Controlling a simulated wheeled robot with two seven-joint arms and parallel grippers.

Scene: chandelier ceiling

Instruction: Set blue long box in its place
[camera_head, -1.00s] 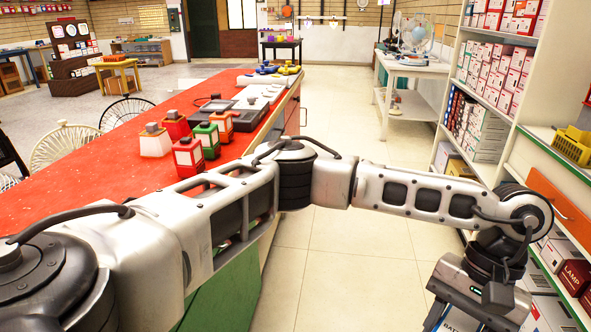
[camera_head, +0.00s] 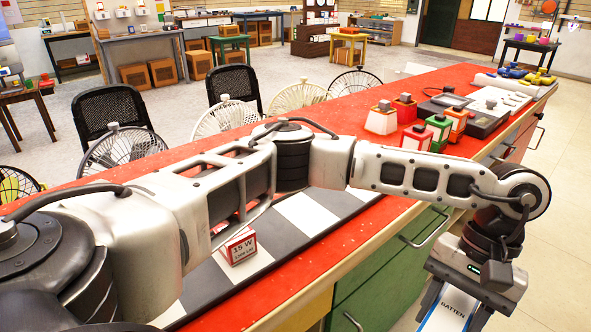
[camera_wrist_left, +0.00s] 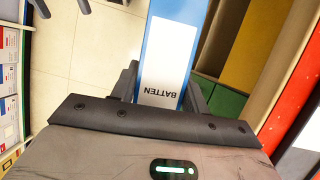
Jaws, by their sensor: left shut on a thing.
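The blue long box, with a white label reading BATTEN, shows in the head view (camera_head: 448,308) and in the wrist view (camera_wrist_left: 172,50). My left gripper (camera_head: 462,300) is shut on it, and the jaws (camera_wrist_left: 163,95) clasp its two sides in the wrist view. The box hangs beside the counter's drawer side, over the floor. Its lower end is cut off by the head view's bottom edge. My right gripper is not in view.
The red counter (camera_head: 437,82) runs away to the right. A black and white striped mat (camera_head: 305,212) lies on it with a red 15 W box (camera_head: 238,246). Several red, green and orange boxes stand farther along. Fans and black chairs line its far side. The aisle floor is clear at right.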

